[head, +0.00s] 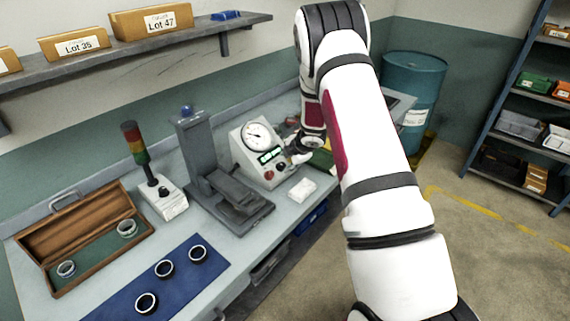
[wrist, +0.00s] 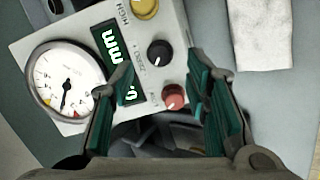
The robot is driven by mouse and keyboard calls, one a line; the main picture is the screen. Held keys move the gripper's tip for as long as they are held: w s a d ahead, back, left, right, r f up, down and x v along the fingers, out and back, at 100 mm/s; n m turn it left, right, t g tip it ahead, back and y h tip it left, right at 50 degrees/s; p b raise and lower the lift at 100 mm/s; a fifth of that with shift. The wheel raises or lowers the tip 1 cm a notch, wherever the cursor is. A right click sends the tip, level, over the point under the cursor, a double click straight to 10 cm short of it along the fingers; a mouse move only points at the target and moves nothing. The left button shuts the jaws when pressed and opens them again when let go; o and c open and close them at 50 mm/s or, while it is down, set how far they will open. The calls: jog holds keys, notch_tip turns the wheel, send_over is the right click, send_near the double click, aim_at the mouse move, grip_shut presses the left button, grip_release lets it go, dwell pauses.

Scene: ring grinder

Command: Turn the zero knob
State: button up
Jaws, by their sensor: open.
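The gauge box (head: 243,158) stands on the bench, with a round dial (wrist: 66,84) and a green-lit display marked mm (wrist: 107,38). In the wrist view a column of three knobs runs down its face: a yellow knob (wrist: 145,8) marked HIGH, a black knob (wrist: 159,52) with a small label that looks like ZERO, and a red knob (wrist: 173,96). My gripper (wrist: 160,72) is open, its green-padded fingers on either side of the knob column. The black knob lies near the fingertips, with no clear contact. In the head view my gripper (head: 299,156) is at the box's right side, partly hidden.
A grey stand (head: 194,150) and signal tower (head: 136,150) are left of the box. A white cloth (wrist: 262,30) lies to the right, on the bench. A wooden case (head: 40,243) and a blue mat (head: 185,285) with rings are further left.

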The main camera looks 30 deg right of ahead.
jog(key=v, duration=0.7)
dwell(0.4)
jog(key=s+a+r+m+h+b, duration=0.1)
jog(key=s+a+r+m, duration=0.15)
jog(key=r, duration=0.45)
jog(key=s+a+r+m+h+b, duration=0.15)
jog(key=r+m, duration=0.25)
jog(key=r, duration=0.4)
jog(key=s+a+r+m+h+b, duration=0.1)
jog(key=s+a+r+m+h, duration=0.1)
jog(key=r+m, duration=0.35)
jog(key=s+a+r+m+y+b, duration=0.1)
jog(key=s+a+m+y, duration=0.1)
jog(key=s+a, duration=0.5)
jog(key=s+a+r+m+g+y+b, duration=0.1)
jog(key=s+a+m+y, duration=0.1)
jog(key=s+a, duration=0.6)
jog(key=s+m, duration=0.1)
jog(key=s, duration=0.6)
jog(key=shift+s+a+r+m+g+b, duration=0.3)
jog(key=shift+s+r+b, duration=0.05)
jog(key=shift+s+r, duration=0.05)
jog(key=shift+y, duration=0.25)
